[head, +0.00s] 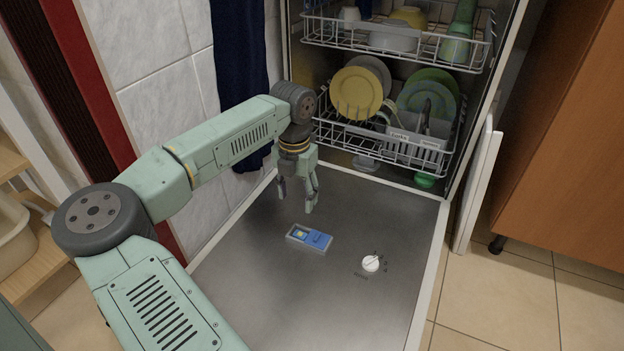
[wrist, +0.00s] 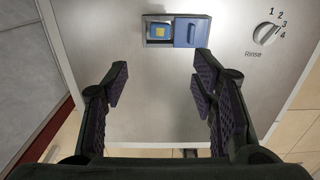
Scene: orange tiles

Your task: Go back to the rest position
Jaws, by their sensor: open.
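My gripper (head: 296,196) is open and empty above the lowered dishwasher door (head: 240,277) in the head view. In the wrist view my gripper (wrist: 157,84) shows its two fingers apart with nothing between them. The blue detergent compartment (head: 309,238) lies in the door below and in front of the fingers. In the wrist view the compartment (wrist: 190,33) is beyond the fingertips, with a yellow and blue tablet (wrist: 158,31) in its left part and a blue lid on its right. The fingers do not appear to touch the door.
A white rinse dial (head: 370,263) sits on the door to the right. The lower rack (head: 408,157) holds plates and a cutlery basket, and the upper rack (head: 463,37) holds bowls and cups. A tiled wall (head: 150,78) stands to the left of my arm. A wooden cabinet (head: 570,140) stands at right.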

